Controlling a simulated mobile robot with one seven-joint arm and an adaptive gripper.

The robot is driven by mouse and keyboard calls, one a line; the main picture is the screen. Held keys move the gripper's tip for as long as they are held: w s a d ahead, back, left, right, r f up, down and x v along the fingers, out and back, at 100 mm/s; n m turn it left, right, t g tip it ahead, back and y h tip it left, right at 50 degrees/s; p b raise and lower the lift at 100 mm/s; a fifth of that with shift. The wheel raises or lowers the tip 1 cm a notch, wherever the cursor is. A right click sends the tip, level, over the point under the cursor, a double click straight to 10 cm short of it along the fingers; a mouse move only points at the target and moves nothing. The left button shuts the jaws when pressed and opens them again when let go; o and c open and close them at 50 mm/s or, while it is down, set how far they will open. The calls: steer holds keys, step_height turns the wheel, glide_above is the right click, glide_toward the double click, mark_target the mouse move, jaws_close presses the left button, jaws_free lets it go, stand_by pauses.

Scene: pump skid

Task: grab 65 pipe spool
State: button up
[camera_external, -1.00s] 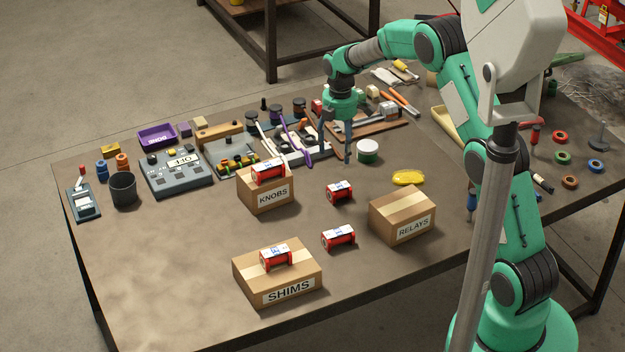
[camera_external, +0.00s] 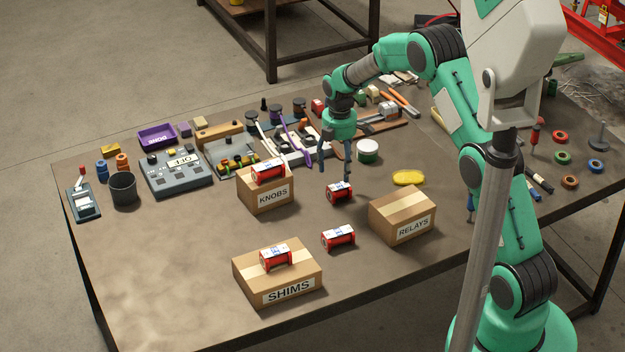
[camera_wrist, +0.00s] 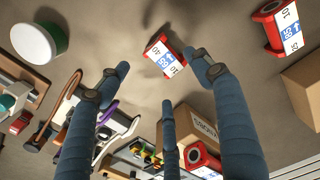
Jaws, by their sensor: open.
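Several red-ended pipe spools with white labels are in view. One spool (camera_external: 340,192) lies on the table just below and in front of my gripper (camera_external: 335,174). In the wrist view this spool (camera_wrist: 165,57) lies beyond the fingertips, roughly between them; its blue label mark looks like 65, but is small. A second spool (camera_external: 339,237) lies nearer the front, with a similar label in the wrist view (camera_wrist: 283,28). One spool (camera_external: 268,170) sits on the KNOBS box and another (camera_external: 275,258) on the SHIMS box. My gripper is open and empty, fingers pointing down.
The KNOBS box (camera_external: 266,198) stands left of the near spool, the RELAYS box (camera_external: 402,222) right, the SHIMS box (camera_external: 290,286) in front. A white-lidded green jar (camera_external: 367,151) and yellow oval (camera_external: 408,178) are to the right. Tools crowd behind. The left front table is clear.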

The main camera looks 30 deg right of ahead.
mark_target(338, 184)
steer(key=shift+f, duration=1)
steer(key=shift+s+f+b, duration=0.1)
steer(key=shift+f+b, duration=0.65)
steer(key=shift+f, duration=1.9)
steer(key=c, duration=1.6)
